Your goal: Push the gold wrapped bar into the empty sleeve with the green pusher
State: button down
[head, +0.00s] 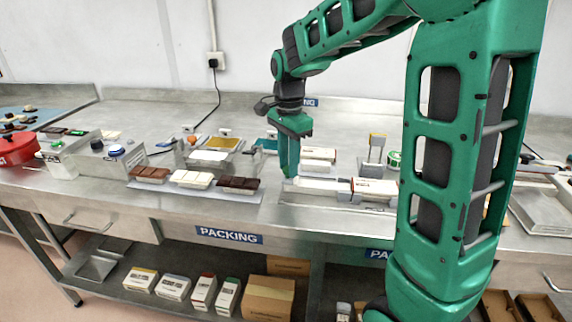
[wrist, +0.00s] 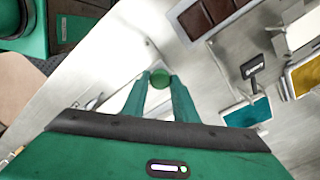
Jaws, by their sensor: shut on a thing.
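My gripper (wrist: 160,76) is shut on the green pusher (wrist: 160,81), whose round green end shows between the fingertips in the wrist view. In the head view my gripper (head: 290,172) points down at the left end of a metal channel (head: 330,197) on the bench. A pale bar-like piece (head: 318,184) lies in the channel, right of the fingertips. A white carton sleeve (head: 374,188) with a red mark lies at its right, partly behind my arm. I cannot tell whether the sleeve is empty. No gold wrapped bar can be made out in the channel.
Brown, white and dark chocolate bars (head: 193,179) lie on a mat to the left. Behind them are a gold panel (head: 226,143) and a teal panel (head: 267,144). A red pot (head: 17,149) is far left.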

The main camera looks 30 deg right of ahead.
aim_at(286, 167)
jog(key=shift+w+a+r, duration=0.1)
jog(key=shift+w+a, duration=0.1)
jog(key=shift+a, duration=0.1)
jog(key=c, duration=1.5)
grip_release()
jog(key=shift+c, duration=0.2)
jog(key=shift+o, duration=0.7)
notch_tip(286, 167, up, 11)
jog(key=shift+f, duration=0.2)
